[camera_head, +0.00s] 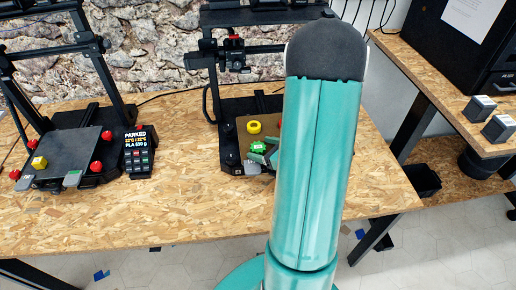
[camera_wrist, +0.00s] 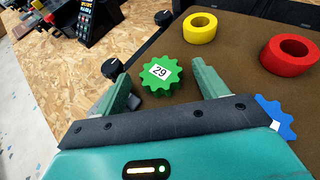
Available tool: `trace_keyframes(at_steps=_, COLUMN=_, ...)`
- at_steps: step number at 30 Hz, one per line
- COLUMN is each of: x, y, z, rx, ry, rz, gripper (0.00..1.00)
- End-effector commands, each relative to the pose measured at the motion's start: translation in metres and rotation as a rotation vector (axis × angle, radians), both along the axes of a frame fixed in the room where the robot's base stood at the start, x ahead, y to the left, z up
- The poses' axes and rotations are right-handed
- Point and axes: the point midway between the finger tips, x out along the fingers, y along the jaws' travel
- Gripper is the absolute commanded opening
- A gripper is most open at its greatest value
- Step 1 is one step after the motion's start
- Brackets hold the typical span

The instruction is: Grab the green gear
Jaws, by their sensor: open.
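The green gear (camera_wrist: 160,74) carries a white label reading 29 and lies on the brown bed (camera_wrist: 240,62) of a printer. In the head view the green gear (camera_head: 258,147) shows on the right printer's bed, left of my arm. My gripper (camera_wrist: 166,80) is open in the wrist view, one finger on each side of the gear. The gear appears between the fingertips with gaps on both sides; I cannot tell their height above the bed. In the head view my arm hides most of the gripper.
A yellow ring (camera_wrist: 200,28) and a red ring (camera_wrist: 289,55) lie on the same bed, beyond and right of the gear. A blue gear (camera_wrist: 275,117) is partly hidden beside my gripper. In the head view, another printer (camera_head: 70,150) and a handheld display (camera_head: 139,152) stand left.

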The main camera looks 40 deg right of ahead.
Motion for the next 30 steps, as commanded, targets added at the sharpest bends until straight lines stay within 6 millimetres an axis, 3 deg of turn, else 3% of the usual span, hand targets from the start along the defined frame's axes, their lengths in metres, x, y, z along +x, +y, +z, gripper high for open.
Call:
trace_keyframes(at_steps=9, x=0.0084, y=0.0011, z=-0.0029, rx=-0.001, ry=-0.001, rz=0.000, gripper=0.72)
trace_keyframes(at_steps=15, x=0.0081, y=0.0009, z=-0.0027, rx=-0.001, ry=-0.001, rz=0.000, gripper=0.33)
trace_keyframes(at_steps=17, x=0.0081, y=0.0009, z=-0.0027, rx=-0.001, ry=-0.001, rz=0.000, gripper=0.24)
trace_keyframes(at_steps=30, x=0.0087, y=0.0001, z=0.0031, rx=-0.003, ry=-0.001, rz=0.001, gripper=0.24)
